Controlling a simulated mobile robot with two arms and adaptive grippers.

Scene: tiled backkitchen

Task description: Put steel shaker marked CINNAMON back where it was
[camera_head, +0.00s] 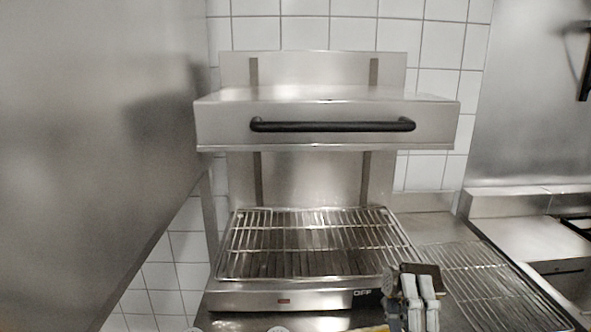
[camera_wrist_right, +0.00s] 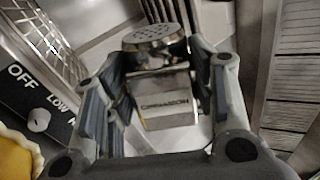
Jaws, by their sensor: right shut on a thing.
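The steel shaker (camera_wrist_right: 167,100) shows in the right wrist view with the word CINNAMON on its side and a round perforated top (camera_wrist_right: 153,38). It is between the two fingers of my right gripper (camera_head: 410,286), which is shut on it. In the head view this gripper is at the bottom, right of centre, in front of the grill's right front corner. My left gripper is not in view.
A salamander grill (camera_head: 325,125) with a black handle and wire rack (camera_head: 310,245) stands ahead. A wire rack (camera_head: 480,280) lies to its right on the steel counter. A yellow thing with a pale scalloped edge (camera_wrist_right: 15,150) is close by. A steel wall closes the left.

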